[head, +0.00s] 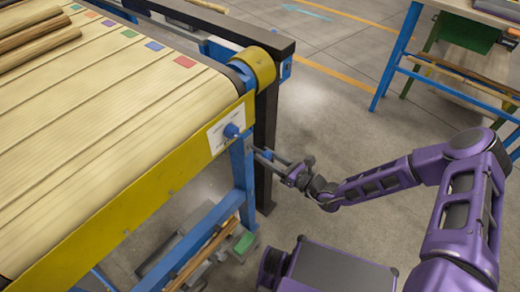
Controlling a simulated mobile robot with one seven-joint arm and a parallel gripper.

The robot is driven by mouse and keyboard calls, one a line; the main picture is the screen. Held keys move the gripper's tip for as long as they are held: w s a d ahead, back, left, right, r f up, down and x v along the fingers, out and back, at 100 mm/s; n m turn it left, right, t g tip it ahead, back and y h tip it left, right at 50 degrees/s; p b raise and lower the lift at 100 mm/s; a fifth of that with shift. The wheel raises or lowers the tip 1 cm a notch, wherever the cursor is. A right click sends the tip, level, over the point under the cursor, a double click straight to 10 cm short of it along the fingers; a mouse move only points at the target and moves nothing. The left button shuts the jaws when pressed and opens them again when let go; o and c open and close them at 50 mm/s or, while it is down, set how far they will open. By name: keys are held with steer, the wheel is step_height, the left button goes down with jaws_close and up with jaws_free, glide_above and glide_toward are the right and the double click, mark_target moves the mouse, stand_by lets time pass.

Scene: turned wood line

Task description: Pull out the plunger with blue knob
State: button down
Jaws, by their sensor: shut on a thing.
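My gripper (270,158) reaches in from the right, beside the blue leg at the near corner of the conveyor. Its jaws are shut around a small blue part (267,154), which looks like the plunger's knob. The jaws hide most of it, and I cannot tell how far the plunger is out.
The wooden conveyor bed (95,135) carries turned rods (35,38) and coloured squares. A yellow roller (256,66) and a black post (267,150) stand close behind my gripper. A blue-framed table (400,60) is at the upper right. The floor between is clear.

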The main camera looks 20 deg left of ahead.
steer(key=shift+d+f, duration=0.1)
steer(key=shift+d, duration=0.05)
steer(key=shift+c, duration=2.2)
jaws_free()
steer(key=v, duration=1.7)
steer(key=shift+s+d+p, duration=0.15)
steer(key=shift+d+p, duration=0.15)
steer(key=shift+p, duration=0.15)
